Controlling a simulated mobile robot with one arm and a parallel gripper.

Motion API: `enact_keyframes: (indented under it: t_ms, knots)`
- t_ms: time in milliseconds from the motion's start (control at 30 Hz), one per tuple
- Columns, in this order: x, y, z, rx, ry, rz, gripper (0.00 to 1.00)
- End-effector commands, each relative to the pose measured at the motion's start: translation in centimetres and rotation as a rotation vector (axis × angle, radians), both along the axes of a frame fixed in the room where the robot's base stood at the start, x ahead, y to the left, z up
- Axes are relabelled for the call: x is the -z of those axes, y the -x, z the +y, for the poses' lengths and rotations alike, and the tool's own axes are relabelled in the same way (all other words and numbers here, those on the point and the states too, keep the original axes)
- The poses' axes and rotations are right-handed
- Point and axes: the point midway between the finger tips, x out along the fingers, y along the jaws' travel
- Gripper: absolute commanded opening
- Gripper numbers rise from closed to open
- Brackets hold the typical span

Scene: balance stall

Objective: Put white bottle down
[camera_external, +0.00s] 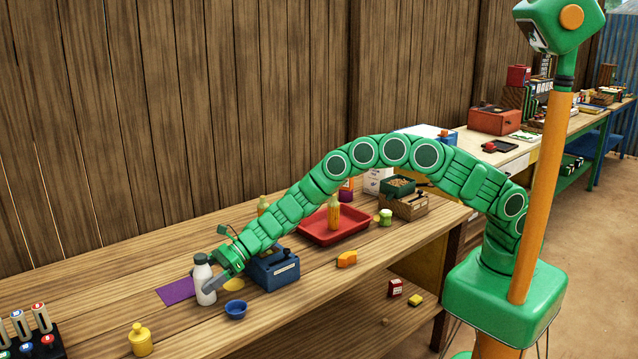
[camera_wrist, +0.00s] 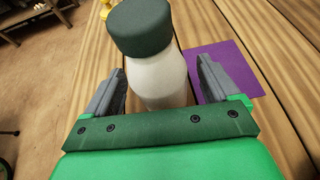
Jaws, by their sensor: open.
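The white bottle (camera_external: 204,280) with a dark grey cap stands upright on the wooden table (camera_external: 110,310) in the external view. A purple mat (camera_external: 176,291) lies flat just to its left. In the wrist view the bottle (camera_wrist: 158,75) rises between the two grey fingers of my gripper (camera_wrist: 161,82), and the purple mat (camera_wrist: 222,70) shows to the right. The fingers are spread, with a visible gap on each side of the bottle. In the external view my gripper (camera_external: 212,284) is low at the bottle's right side. The bottle's base is hidden in the wrist view.
A blue bowl (camera_external: 236,310), a blue box (camera_external: 273,270) and a yellow weight (camera_external: 140,340) stand near the bottle. A dark rack (camera_external: 32,340) of markers is at the left. A red tray (camera_external: 330,238) lies farther back. Bare table lies in front of the mat.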

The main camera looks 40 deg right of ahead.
Motion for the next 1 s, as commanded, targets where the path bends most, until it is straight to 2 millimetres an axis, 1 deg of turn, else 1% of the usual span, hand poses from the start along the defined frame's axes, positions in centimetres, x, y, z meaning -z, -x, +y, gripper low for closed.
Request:
enact_keyframes:
  t_ms: [700, 900, 1000]
  knots:
    - [-3.1, 0.5, -7.2, -0.001, -0.003, 0.001, 0.88]
    - [-3.6, 0.6, -8.4, -0.001, -0.002, -0.001, 0.88]
    - [-3.6, 0.6, -8.8, 0.000, -0.002, -0.001, 0.88]
